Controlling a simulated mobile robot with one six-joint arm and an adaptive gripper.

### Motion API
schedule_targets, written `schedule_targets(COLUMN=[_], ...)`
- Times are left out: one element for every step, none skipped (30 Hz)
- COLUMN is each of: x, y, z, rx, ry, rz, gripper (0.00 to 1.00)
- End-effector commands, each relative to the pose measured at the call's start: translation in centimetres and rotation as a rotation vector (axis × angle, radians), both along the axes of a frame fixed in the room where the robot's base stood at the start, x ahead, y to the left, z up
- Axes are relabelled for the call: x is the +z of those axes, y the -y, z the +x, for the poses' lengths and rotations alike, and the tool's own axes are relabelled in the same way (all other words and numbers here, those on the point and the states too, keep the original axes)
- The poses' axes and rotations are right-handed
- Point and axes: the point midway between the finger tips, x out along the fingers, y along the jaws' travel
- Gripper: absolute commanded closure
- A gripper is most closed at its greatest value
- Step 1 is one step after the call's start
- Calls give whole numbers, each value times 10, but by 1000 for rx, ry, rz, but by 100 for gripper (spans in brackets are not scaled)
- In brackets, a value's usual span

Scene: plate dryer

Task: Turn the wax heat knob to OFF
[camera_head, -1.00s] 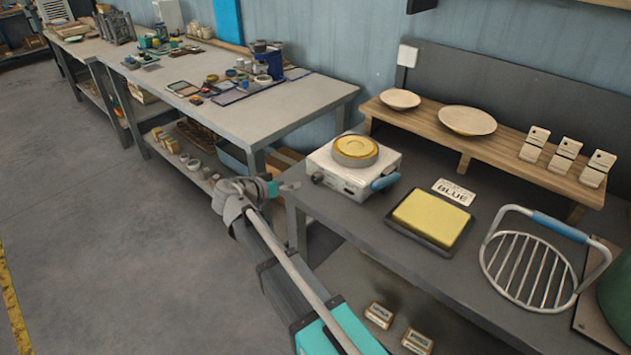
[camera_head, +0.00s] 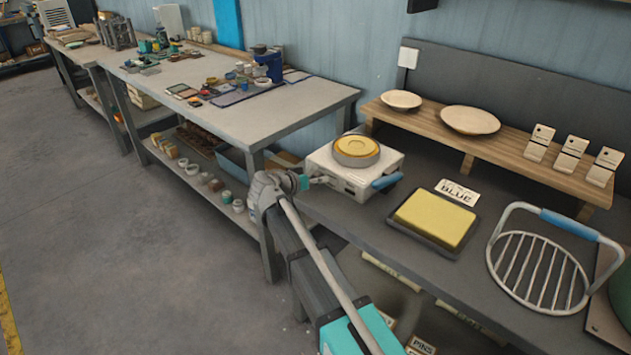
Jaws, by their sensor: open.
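The white wax heater (camera_head: 345,179) stands on the near bench, with a round pan of yellow wax (camera_head: 356,147) on top and a blue handle at its right front. Its heat knob is on the front left of the heater and is hidden by my gripper now, so its setting cannot be read. My gripper (camera_head: 316,181) is open, with its fingertips right at the knob's place on the front face. I cannot tell whether the fingers touch the knob or only stand around it.
Further right is a wire rack (camera_head: 540,270) with a blue grip. A wooden shelf (camera_head: 480,149) with plates stands behind. A second bench (camera_head: 230,112) is at the left.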

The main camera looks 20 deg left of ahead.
Motion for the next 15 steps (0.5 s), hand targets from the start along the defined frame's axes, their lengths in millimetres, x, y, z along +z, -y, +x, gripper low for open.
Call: schedule_targets(x=[0,0,0,0,0,0,0,0,0,0,0,0,0,0,0], y=[0,0,0,0,0,0,0,0,0,0,0,0,0,0,0], z=[0,0,0,0,0,0,0,0,0,0,0,0,0,0,0], rx=[0,0,0,0,0,0,0,0,0,0,0,0,0,0,0], ry=[0,0,0,0,0,0,0,0,0,0,0,0,0,0,0], rz=[0,0,0,0,0,0,0,0,0,0,0,0,0,0,0], gripper=[18,18,18,18,18,18,20,25,33,38,44,51,57,62,70])
